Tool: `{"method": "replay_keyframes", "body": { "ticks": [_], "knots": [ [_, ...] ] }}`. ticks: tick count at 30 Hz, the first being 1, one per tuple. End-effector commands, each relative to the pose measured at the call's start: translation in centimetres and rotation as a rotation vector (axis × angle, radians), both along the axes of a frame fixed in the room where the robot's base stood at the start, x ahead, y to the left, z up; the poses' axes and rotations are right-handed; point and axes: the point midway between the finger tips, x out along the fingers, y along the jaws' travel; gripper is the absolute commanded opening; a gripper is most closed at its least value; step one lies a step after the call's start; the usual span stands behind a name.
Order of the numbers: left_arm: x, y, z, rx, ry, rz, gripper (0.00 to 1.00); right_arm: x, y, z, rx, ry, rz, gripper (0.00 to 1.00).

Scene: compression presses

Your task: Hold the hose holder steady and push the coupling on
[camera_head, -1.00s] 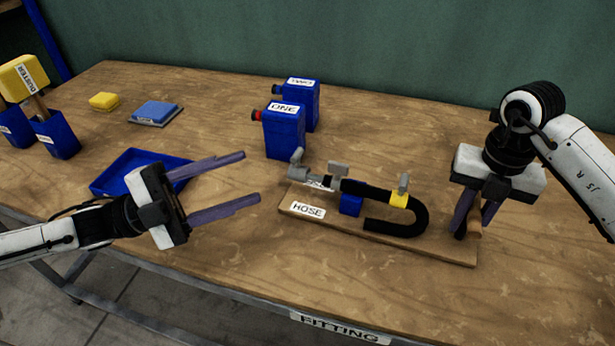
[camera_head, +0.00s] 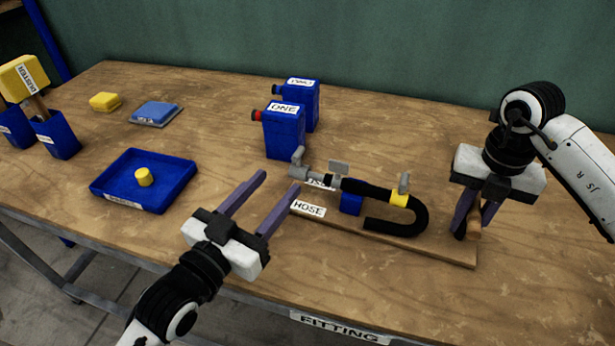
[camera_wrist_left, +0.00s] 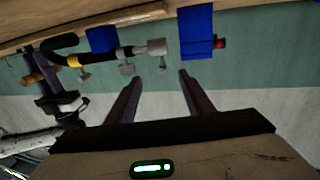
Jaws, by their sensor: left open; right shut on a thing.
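The hose holder (camera_head: 445,250) is a wooden board with a HOSE label. It carries a black hose (camera_head: 421,215) bent in a U, with a yellow band and a blue block. A grey coupling (camera_head: 301,171) with a lever sits at the hose's left end; how far on it is, I cannot tell. The left wrist view also shows the coupling (camera_wrist_left: 156,47), beyond the fingertips. My left gripper (camera_head: 280,180) is open and empty, just left of the coupling and the board's left end. My right gripper (camera_head: 474,218) is shut on the holder's wooden handle (camera_head: 475,224) at the right end.
Blue containers labelled ONE (camera_head: 284,135) and TWO (camera_head: 306,100) stand behind the coupling. A blue tray (camera_head: 112,192) with a yellow cylinder (camera_head: 144,177) lies left. A blue pad (camera_head: 156,112), a yellow block (camera_head: 104,102) and blue holders (camera_head: 56,137) are farther left.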

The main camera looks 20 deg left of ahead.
Motion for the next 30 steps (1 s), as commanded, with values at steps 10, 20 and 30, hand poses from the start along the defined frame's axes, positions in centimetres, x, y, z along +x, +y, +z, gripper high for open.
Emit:
{"method": "replay_keyframes", "body": {
  "ticks": [10,20,30],
  "knots": [
    [3.3,-0.7,0.0,-0.009,0.007,0.007,0.47,0.1,0.0,0.1,0.001,-0.003,-0.004,0.0],
    [8.1,-1.8,0.0,-0.008,0.007,0.005,0.47,0.1,0.0,0.1,0.001,-0.003,-0.004,0.0],
    [11.3,-2.5,-0.1,-0.008,0.008,0.005,0.47,0.1,0.0,0.1,0.001,-0.003,-0.004,0.0]
  ]
}}
